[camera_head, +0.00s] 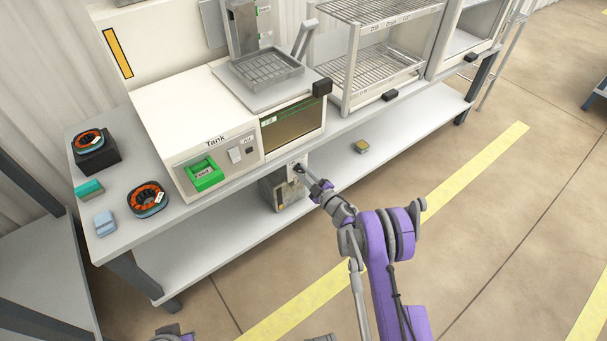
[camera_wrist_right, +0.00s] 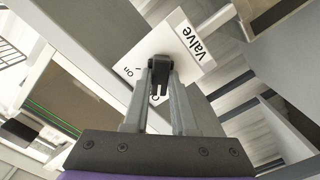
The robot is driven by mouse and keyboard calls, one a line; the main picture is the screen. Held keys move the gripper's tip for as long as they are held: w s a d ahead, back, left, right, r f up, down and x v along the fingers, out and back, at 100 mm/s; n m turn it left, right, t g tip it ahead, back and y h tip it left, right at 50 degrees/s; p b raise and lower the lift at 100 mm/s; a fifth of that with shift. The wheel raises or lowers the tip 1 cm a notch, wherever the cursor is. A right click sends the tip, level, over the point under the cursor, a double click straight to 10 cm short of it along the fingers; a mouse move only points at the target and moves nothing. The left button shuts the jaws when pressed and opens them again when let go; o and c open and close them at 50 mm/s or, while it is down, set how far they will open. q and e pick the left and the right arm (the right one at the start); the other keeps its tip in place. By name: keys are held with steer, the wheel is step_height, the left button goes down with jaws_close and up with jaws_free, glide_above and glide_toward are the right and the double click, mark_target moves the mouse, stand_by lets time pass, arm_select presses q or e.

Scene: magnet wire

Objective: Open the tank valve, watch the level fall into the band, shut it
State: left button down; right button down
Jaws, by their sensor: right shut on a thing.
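The tank (camera_head: 215,130) is a white cabinet labelled "Tank" on the grey bench. Its front has a dark olive level window (camera_head: 292,128) with a green mark near the top; the exact level is too small to read. The valve plate (camera_head: 297,172) is below the bench edge under the tank. The wrist view shows the white plate (camera_wrist_right: 205,45) marked "Valve" and "On"; another marking is partly hidden by a finger. My right gripper (camera_head: 302,172) is shut on the black valve handle (camera_wrist_right: 188,66), the fingers on either side of it.
A metal box (camera_head: 283,192) is below the valve. Orange-and-black coils (camera_head: 147,198), a teal block (camera_head: 88,188) and a blue block (camera_head: 104,222) are on the bench at left. A wire rack (camera_head: 385,60) stands right of the tank. A small block (camera_head: 361,146) lies on the lower shelf.

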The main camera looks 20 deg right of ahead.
stand_by(0.4)
steer(key=c, duration=0.7)
jaws_free()
steer(key=p+v, duration=0.1)
steer(key=v, duration=0.9)
steer(key=shift+s+d, duration=0.15)
steer(key=shift+s, duration=0.25)
steer(key=shift+r, duration=0.1)
